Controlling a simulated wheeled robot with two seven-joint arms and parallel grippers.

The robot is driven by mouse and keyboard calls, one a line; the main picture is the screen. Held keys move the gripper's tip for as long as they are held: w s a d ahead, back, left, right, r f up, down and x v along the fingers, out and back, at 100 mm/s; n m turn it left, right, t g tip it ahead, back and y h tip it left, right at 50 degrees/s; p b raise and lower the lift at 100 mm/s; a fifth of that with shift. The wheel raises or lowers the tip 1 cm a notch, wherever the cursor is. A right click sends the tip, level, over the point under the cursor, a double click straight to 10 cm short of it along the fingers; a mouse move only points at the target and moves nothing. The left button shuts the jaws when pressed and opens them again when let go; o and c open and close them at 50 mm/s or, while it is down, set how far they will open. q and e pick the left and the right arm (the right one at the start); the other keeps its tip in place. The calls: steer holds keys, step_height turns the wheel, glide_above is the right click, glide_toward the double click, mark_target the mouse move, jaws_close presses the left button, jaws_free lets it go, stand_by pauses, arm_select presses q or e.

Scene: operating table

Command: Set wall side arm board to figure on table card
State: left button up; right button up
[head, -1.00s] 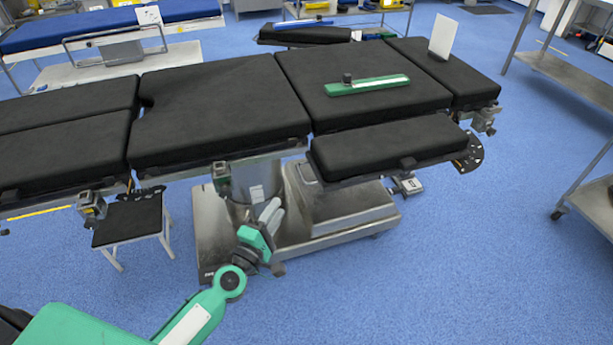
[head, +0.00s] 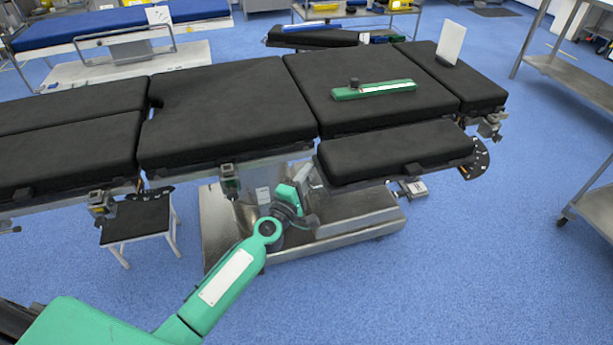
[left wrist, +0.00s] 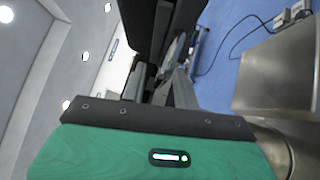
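The operating table has black pads (head: 225,110). A white card (head: 451,40) stands upright on its right end pad; I cannot make out a figure on it. The wall side arm board (head: 310,38) is a black pad beyond the table's far edge. The near arm board (head: 395,150) lies along the near edge. My left gripper (head: 309,180) is low beside the near edge, below the pads and left of the near arm board, apart from the wall side board. Its fingers are too unclear to tell open from shut. My right gripper is out of view.
A green bar with a black knob (head: 374,89) lies on the table. A small black-topped stool (head: 140,218) stands below its near side. Steel shelving (head: 585,80) stands at the right. A blue-topped bed (head: 90,30) is behind. Blue floor in front is clear.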

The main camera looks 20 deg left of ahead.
arm_select(q)
steer(key=shift+w, duration=0.15)
jaws_close()
steer(key=shift+d, duration=0.1)
